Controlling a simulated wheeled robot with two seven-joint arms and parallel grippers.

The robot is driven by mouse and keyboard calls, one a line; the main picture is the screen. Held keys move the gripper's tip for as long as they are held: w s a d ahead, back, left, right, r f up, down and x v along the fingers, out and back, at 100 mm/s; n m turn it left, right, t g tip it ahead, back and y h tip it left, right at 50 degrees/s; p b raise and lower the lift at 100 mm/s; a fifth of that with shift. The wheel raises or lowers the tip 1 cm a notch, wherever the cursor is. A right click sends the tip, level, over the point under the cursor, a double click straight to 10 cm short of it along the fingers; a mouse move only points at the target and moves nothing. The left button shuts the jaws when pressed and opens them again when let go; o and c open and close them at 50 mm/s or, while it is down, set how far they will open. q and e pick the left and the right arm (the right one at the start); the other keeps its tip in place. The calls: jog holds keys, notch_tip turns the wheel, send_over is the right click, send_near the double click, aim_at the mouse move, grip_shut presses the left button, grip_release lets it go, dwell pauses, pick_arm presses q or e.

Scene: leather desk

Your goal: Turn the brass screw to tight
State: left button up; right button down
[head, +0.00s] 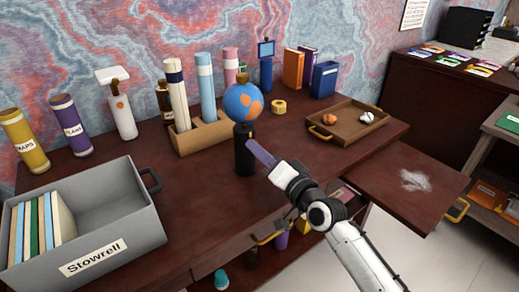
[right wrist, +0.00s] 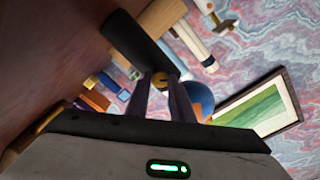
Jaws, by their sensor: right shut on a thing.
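A blue and orange globe (head: 242,102) sits on an upright black stand (head: 244,153) near the middle of the desk. My right gripper (head: 258,150) reaches in from the lower right, its purple fingers at the right side of the stand. In the right wrist view, the brass screw (right wrist: 160,79) shows between the fingertips, against the black stand (right wrist: 138,45). The fingers are shut on the screw. The screw is not visible in the head view, where the fingers cover that place. The globe shows partly behind a finger in the right wrist view (right wrist: 202,99). My left gripper is out of view.
A wooden holder (head: 205,137) with rolled tubes stands behind the stand. A grey bin (head: 120,225) is at the front left. A tape roll (head: 279,107) and a wooden tray (head: 372,132) lie to the right.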

jog(key=m+p, duration=0.2)
jog(key=m, duration=0.8)
jog(key=shift+r+m, duration=0.1)
jog(key=shift+m, duration=0.2)
dwell(0.4)
jog(key=c, duration=1.5)
grip_release()
jog(key=shift+c, duration=0.2)
jog(key=v, duration=1)
jog(key=shift+s+p, duration=0.2)
jog(key=shift+p, duration=0.2)
